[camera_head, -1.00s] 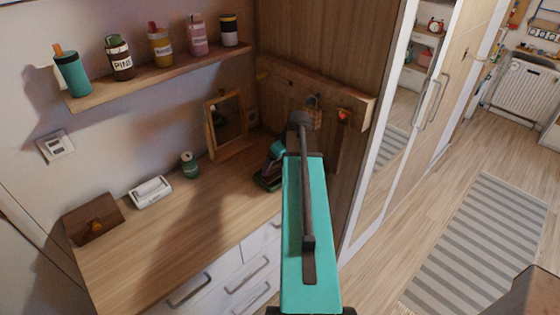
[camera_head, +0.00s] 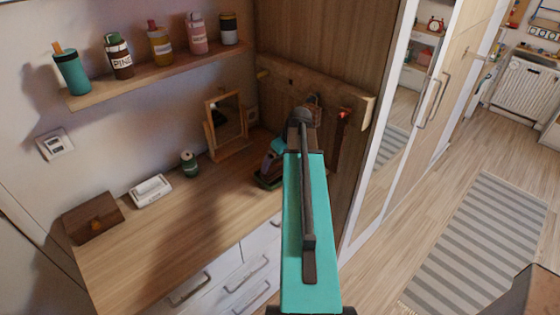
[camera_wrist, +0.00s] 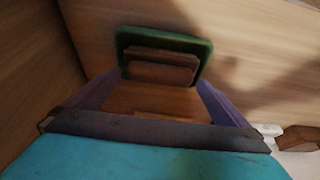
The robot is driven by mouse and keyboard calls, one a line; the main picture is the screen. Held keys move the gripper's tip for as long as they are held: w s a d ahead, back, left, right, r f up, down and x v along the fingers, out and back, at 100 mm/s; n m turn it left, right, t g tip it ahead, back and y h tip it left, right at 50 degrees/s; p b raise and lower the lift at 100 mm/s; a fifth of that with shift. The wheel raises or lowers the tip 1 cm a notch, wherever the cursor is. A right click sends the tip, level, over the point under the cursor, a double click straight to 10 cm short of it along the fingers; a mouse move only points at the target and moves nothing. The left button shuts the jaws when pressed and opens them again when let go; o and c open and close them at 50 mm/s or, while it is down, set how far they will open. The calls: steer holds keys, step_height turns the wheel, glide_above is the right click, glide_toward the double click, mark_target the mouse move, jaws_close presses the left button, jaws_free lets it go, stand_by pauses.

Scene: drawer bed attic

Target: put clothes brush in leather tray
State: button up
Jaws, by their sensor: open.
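A dark green tray (camera_wrist: 203,47) lies on the wooden top and appears to be the leather tray. A stepped brown block (camera_wrist: 160,72), apparently the clothes brush, lies inside its rim in the wrist view. My gripper (camera_wrist: 156,88) is open, its purple fingers apart on either side of the block's near end, with no grip on it visible. In the head view the tray (camera_head: 264,184) shows as a dark shape near the dresser's back right corner, with my gripper over it. My arm hides part of this spot.
On the dresser top (camera_head: 165,235) stand a mirror (camera_head: 226,118), a green spool (camera_head: 189,163), a white device (camera_head: 151,190) and a brown box (camera_head: 93,217). A shelf with several containers hangs above. A peg rail (camera_head: 315,90) is at right. The front top is clear.

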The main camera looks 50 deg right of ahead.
steer(key=b+v, duration=0.2)
steer(key=v, duration=0.9)
steer(key=shift+b, duration=0.4)
stand_by(0.8)
